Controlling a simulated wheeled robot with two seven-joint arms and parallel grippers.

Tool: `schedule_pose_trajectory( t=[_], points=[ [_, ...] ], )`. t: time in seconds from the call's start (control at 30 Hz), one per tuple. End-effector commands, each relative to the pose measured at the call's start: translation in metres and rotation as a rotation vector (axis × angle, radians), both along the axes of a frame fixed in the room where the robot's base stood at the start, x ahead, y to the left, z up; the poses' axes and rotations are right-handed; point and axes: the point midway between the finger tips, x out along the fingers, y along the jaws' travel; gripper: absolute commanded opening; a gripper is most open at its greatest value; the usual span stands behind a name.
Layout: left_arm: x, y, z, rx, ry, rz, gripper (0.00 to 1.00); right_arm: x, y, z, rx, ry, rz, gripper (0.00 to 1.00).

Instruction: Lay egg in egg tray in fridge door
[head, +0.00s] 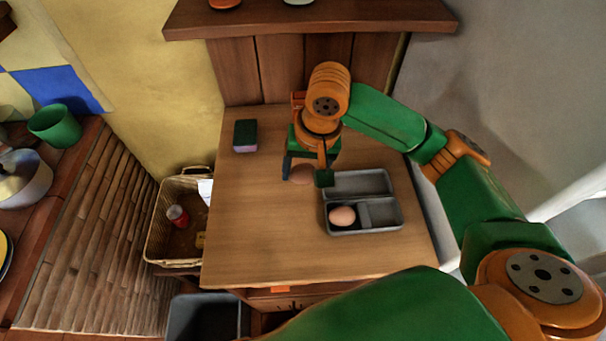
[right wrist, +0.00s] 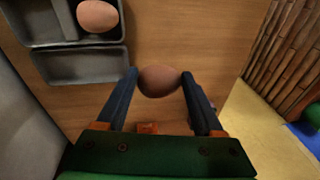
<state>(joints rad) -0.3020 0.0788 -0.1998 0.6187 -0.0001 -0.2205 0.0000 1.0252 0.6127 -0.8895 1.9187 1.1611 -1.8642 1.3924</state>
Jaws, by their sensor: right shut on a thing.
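My right gripper (head: 302,171) is over the wooden table, just left of a grey divided tray (head: 385,223). It is shut on a brown egg (head: 301,175), which is partly hidden by the fingers in the head view. In the right wrist view the held egg (right wrist: 160,81) sits between the two fingertips (right wrist: 160,82), with table behind it. A second egg (head: 342,215) lies in the near left compartment of the tray; it also shows in the right wrist view (right wrist: 97,16). No fridge is recognisable. My left gripper is not in view.
A green and pink sponge (head: 245,135) lies at the table's back left. A wicker basket (head: 160,226) with a red cup (head: 177,215) stands left of the table. A dark bin (head: 205,318) is at the front. The table's front left is clear. A wooden shelf (head: 330,20) overhangs the back.

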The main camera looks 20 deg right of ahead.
Motion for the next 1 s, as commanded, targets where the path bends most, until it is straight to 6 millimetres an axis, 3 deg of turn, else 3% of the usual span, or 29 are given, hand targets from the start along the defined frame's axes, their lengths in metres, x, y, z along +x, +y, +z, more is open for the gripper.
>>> schedule_pose_trajectory(
  t=[0.1,0.27,0.4,0.77,0.8,0.83,1.0],
  points=[
    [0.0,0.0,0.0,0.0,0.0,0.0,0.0,0.02,-0.005,-0.027,-0.003,0.005,-0.003,0.49],
    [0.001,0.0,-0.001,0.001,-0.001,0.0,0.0,0.037,-0.009,-0.047,-0.002,0.002,0.0,0.49],
    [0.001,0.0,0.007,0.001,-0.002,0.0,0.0,0.037,-0.009,-0.071,-0.004,0.002,0.003,0.49],
    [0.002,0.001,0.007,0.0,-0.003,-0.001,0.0,0.037,-0.008,-0.079,-0.001,0.0,0.004,0.49],
    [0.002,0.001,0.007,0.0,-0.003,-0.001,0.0,0.037,-0.008,-0.08,-0.001,0.0,0.003,0.74],
    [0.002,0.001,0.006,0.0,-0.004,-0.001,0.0,0.037,-0.008,-0.08,-0.001,0.0,0.003,0.82],
    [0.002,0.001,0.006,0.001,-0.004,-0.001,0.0,0.037,-0.008,-0.08,-0.001,0.0,0.003,0.82]
  ],
)
